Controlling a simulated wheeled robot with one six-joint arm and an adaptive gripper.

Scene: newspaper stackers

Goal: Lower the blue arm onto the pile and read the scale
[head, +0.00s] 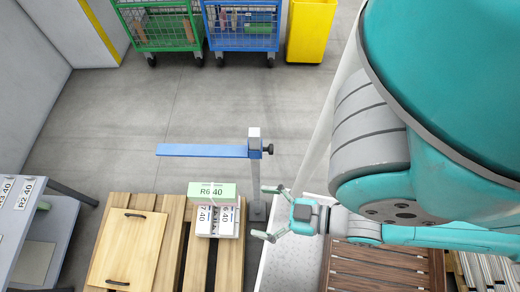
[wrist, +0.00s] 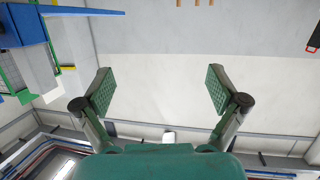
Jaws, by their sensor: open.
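The blue arm (head: 203,150) is a flat horizontal bar reaching left from an upright grey post (head: 254,140), with a black knob (head: 268,149) at the collar. It stands well above the pile (head: 212,208), with a clear gap. Scale markings on the post cannot be read. My gripper (head: 263,211) is open and empty, to the right of the pile and below the knob. In the wrist view my gripper (wrist: 160,88) has its fingers wide apart; a blue bar (wrist: 85,11) shows at top left.
The pile stands on a wooden pallet (head: 229,265) beside a wooden board with handles (head: 130,248). A grey table (head: 38,230) with labelled cards is at left. Green (head: 160,30) and blue (head: 243,28) wire carts and a yellow bin (head: 310,30) stand behind. Open floor lies between.

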